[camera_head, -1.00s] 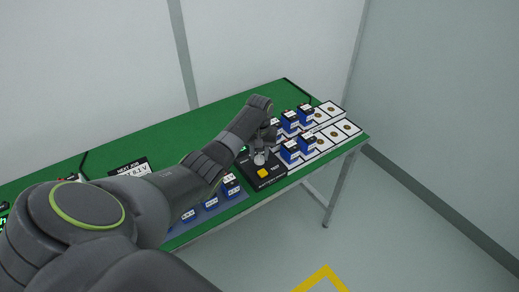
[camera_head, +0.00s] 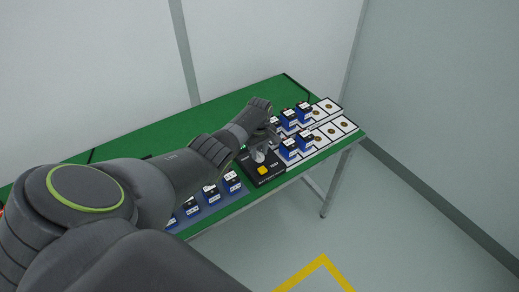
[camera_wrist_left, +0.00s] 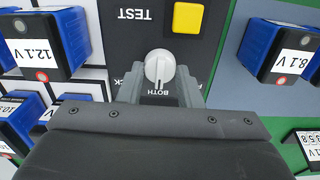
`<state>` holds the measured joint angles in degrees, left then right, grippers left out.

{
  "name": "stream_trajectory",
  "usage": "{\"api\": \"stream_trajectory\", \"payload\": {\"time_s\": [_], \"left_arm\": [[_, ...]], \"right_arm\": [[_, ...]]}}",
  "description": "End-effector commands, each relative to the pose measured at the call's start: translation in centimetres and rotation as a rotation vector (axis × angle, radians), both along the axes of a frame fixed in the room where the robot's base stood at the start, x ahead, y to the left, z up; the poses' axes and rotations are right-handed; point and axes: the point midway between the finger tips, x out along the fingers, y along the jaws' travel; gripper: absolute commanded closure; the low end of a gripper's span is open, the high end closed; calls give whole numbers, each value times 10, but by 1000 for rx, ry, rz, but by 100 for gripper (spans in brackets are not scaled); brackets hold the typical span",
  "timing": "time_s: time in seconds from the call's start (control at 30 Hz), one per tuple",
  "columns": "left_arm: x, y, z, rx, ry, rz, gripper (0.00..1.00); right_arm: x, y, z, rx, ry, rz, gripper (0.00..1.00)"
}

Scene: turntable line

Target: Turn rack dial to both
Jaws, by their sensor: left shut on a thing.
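The rack dial is a round white knob (camera_wrist_left: 160,66) on a black test panel (camera_wrist_left: 148,42), beside a yellow button (camera_wrist_left: 188,18). My left gripper (camera_wrist_left: 160,80) has a finger on each side of the knob and is shut on it. The knob's mark points toward the printed word BOTH in the left wrist view. Other labels around the knob are partly hidden by the fingers. In the head view the knob (camera_head: 259,156) shows under my left gripper (camera_head: 264,147), near the table's front edge. My right gripper is not in view.
Blue battery blocks stand close on both sides of the panel: several on a grey-blue mat (camera_head: 212,207) to the left and several on white racks (camera_head: 338,127) to the right. The green table (camera_head: 180,133) is clear toward the back.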

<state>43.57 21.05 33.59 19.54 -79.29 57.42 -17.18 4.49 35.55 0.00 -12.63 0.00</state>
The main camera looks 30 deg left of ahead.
Motion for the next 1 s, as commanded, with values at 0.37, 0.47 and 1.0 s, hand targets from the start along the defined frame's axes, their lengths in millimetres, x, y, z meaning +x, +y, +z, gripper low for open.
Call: {"api": "stream_trajectory", "payload": {"time_s": [0.37, 0.47, 1.0], "left_arm": [[2, 1, 2, 4, -6, 25, 91], [2, 1, 2, 4, -6, 25, 91], [1, 1, 2, 1, -3, 24, 46]], "right_arm": [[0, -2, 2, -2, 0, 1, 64], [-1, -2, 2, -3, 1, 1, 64], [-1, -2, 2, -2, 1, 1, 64]]}}
